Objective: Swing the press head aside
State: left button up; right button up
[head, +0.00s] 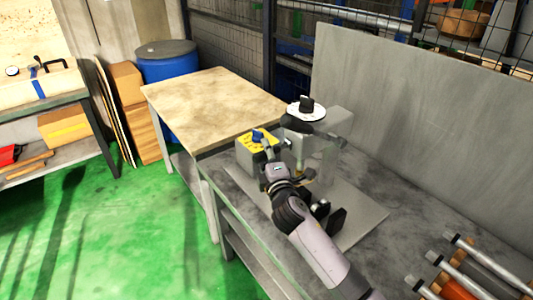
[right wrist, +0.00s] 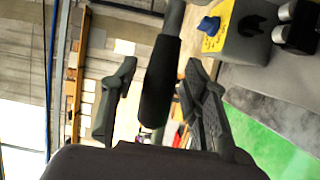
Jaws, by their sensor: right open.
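The grey machine (head: 331,123) stands at the far end of the steel bench, with a white disc (head: 303,113) and black knob on top. I take this upper part to be the press head. In the right wrist view, a grey lever ends in a black grip (right wrist: 160,85). My right gripper (right wrist: 160,68) is open, with one finger on each side of the grip and visible gaps; how deep the grip sits is unclear. In the head view my right gripper (head: 268,152) is beside the yellow-topped control box (head: 248,148), its fingers hard to make out. My left gripper is not in view.
The control box has a blue knob (right wrist: 208,26), close to the right finger. A grey panel (head: 420,130) stands behind the bench. Rollers in a rack (head: 465,275) are at the near right. A wooden-topped table (head: 215,100) adjoins at the left. The green floor (head: 90,230) is open.

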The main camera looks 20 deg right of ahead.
jog(key=shift+c, duration=0.6)
grip_shut()
dwell(0.3)
